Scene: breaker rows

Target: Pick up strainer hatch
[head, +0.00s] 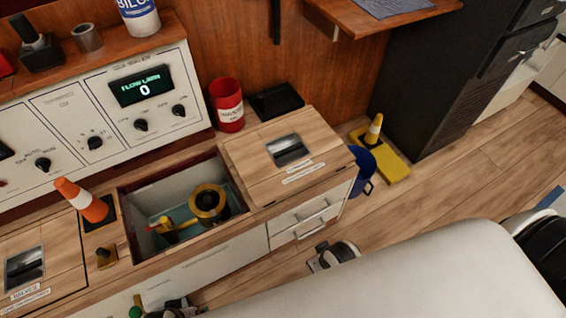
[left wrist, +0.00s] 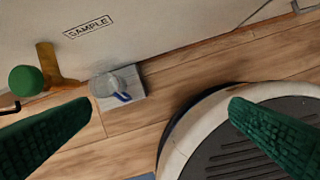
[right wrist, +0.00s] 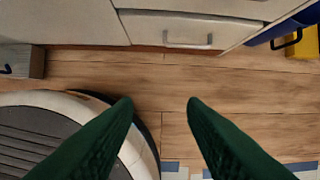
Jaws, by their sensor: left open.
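A wooden hatch (head: 268,178) with a recessed metal pull (head: 288,150) lies flat on the counter, right of an open compartment. Its labels are too small to read, so I cannot confirm it is the strainer hatch. The open compartment holds a brass-rimmed round fitting (head: 208,203) and a yellow-and-red valve (head: 163,226). Another wooden hatch (head: 62,262) with a metal pull lies at the far left, its label apparently reading valves. My left gripper (left wrist: 160,112) is open and empty, low before the cabinet front. My right gripper (right wrist: 160,106) is open and empty above the floor.
A red can (head: 227,105) and a black tray (head: 276,100) stand behind the right hatch. A blue bucket (head: 364,168) and a yellow base with a cone (head: 384,160) are on the floor. A green-knobbed tap (left wrist: 28,80) projects from the cabinet.

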